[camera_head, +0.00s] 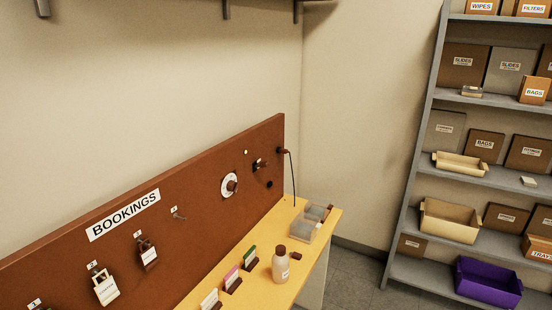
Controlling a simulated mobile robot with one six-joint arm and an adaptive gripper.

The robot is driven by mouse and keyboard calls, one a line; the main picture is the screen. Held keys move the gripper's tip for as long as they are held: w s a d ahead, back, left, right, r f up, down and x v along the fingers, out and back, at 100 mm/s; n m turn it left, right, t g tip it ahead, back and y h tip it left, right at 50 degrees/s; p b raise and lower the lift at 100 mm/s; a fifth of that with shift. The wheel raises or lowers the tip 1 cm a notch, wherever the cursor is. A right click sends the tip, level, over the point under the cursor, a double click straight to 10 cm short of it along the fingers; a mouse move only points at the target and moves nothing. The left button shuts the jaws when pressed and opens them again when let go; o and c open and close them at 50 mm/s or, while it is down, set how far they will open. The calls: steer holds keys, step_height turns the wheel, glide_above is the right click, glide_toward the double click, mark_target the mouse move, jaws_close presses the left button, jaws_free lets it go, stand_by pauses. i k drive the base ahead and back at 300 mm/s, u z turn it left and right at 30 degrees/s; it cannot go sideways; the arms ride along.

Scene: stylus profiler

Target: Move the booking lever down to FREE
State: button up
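The brown BOOKINGS board (190,215) stands upright along the back of a yellow bench. A small dark lever-like part (259,166) sticks out near the board's right end; it may be the booking lever, but it is too small to tell its position. No FREE marking can be read. A white round dial (230,186) with a brown knob sits to its left. My gripper is not in view.
Tags hang on numbered hooks, among them a dark tag (148,254) and a cream tag (106,289). A bottle (281,266), upright cards in holders and grey boxes (301,229) stand on the yellow bench (322,224). A loaded shelf rack (415,170) stands right, with bare floor between.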

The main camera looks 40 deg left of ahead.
mark_target(262, 164)
steer(key=i, duration=0.75)
steer(key=u, duration=0.95)
steer(key=i, duration=0.7)
steer(key=u, duration=0.5)
steer(key=k, duration=0.95)
steer(key=u, duration=0.15)
steer(key=i, duration=0.65)
